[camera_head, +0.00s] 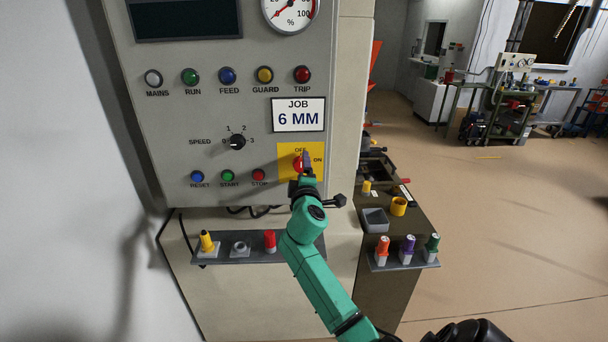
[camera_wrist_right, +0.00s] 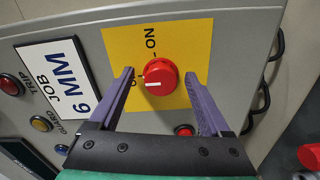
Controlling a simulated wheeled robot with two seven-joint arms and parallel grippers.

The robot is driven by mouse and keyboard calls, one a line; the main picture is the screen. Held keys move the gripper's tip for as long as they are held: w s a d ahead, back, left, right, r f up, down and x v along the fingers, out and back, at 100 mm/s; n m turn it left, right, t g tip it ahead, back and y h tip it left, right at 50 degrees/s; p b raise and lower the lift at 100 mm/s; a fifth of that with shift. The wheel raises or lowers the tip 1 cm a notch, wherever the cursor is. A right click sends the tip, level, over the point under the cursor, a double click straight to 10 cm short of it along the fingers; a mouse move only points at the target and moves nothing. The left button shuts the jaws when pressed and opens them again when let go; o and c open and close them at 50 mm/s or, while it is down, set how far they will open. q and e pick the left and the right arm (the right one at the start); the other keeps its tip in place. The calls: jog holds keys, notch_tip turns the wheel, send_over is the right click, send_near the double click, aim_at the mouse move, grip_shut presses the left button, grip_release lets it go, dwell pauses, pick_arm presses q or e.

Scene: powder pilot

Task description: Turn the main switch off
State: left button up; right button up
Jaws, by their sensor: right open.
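The main switch is a red round knob (camera_head: 301,163) on a yellow plate (camera_head: 319,150) at the lower right of the grey panel. It also shows in the right wrist view (camera_wrist_right: 161,77), where its white mark points left, toward the partly hidden OFF label. ON is at the top there. My right gripper (camera_head: 303,168) is at the switch, at the end of the green arm. In the wrist view its two purple fingers (camera_wrist_right: 159,76) are open, one on each side of the knob with gaps. I cannot tell how near their tips are to the plate. My left gripper is out of view.
The panel carries several lamps, a speed knob (camera_head: 238,142) and a red stop button (camera_head: 259,175). Below it, a shelf (camera_head: 222,257) holds small yellow and red items. Open floor lies farther right.

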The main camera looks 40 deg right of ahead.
jog(key=b+v, duration=0.3)
jog(key=v, duration=1.1)
jog(key=shift+b, duration=0.35)
jog(key=shift+s, duration=0.1)
jog(key=shift+a+f, duration=0.1)
